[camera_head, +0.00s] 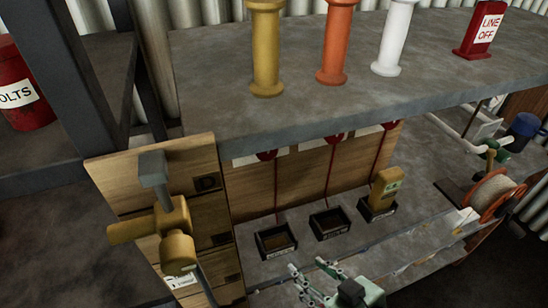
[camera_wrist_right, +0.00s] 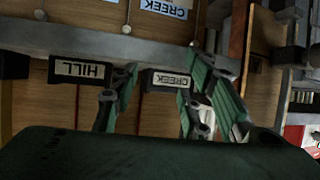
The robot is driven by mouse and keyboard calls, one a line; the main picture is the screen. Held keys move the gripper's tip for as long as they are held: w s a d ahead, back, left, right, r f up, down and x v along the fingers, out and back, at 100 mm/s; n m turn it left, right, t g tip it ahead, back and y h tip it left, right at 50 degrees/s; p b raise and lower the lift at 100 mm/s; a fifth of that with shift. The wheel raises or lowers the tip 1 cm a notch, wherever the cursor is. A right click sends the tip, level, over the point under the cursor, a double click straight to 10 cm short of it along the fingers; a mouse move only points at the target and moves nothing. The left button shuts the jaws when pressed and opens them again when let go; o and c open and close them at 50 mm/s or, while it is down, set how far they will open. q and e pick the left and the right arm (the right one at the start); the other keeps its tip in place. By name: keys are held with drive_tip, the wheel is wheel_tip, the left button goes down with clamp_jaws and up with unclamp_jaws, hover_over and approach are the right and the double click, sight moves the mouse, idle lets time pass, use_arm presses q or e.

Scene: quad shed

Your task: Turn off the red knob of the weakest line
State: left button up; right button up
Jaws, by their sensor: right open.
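Several red round pieces, maybe the knobs, show partly under the shelf edge in the head view, at left (camera_head: 266,155), middle (camera_head: 335,136) and right (camera_head: 390,125). Red lines run from them down the wooden back board (camera_head: 300,180). Below stand black label boxes, left (camera_head: 276,241), middle (camera_head: 330,223) and right. A yellow handheld device (camera_head: 385,187) stands in the right box. My right gripper (camera_head: 308,267) is open and empty in front of the boxes. The right wrist view shows boxes labelled HILL (camera_wrist_right: 82,71) and CREEK (camera_wrist_right: 168,79), upside down. My left gripper is not in view.
A concrete shelf (camera_head: 210,90) overhangs the board, carrying yellow (camera_head: 266,50), orange (camera_head: 336,45) and white (camera_head: 393,40) posts and a red LINE OFF sign (camera_head: 480,30). A cable reel (camera_head: 492,195) stands right.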

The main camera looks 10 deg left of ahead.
drive_tip(key=w+a+r+n+t+y, duration=0.1)
drive_tip(key=a+r+t+y, duration=0.2)
drive_tip(key=r, duration=0.4)
drive_tip(key=w+a+r+n+t+y, duration=0.1)
drive_tip(key=a+r+n+y, duration=0.15)
drive_tip(key=a+r, duration=0.35)
drive_tip(key=m+t, duration=0.3)
drive_tip(key=t, duration=0.2)
approach(272, 154)
drive_tip(key=shift+h, duration=0.25)
drive_tip(key=p+x, duration=0.2)
drive_tip(key=x, duration=0.5)
drive_tip(key=shift+w+a+r, duration=0.1)
drive_tip(key=shift+a+r, duration=0.1)
drive_tip(key=shift+r, duration=0.1)
drive_tip(key=shift+w+a+r+p, duration=0.15)
drive_tip(key=shift+w+a+p, duration=0.25)
drive_tip(key=shift+w, duration=0.1)
drive_tip(key=shift+c, duration=0.7)
drive_tip(key=c, duration=0.9)
drive_tip(key=shift+m, duration=0.25)
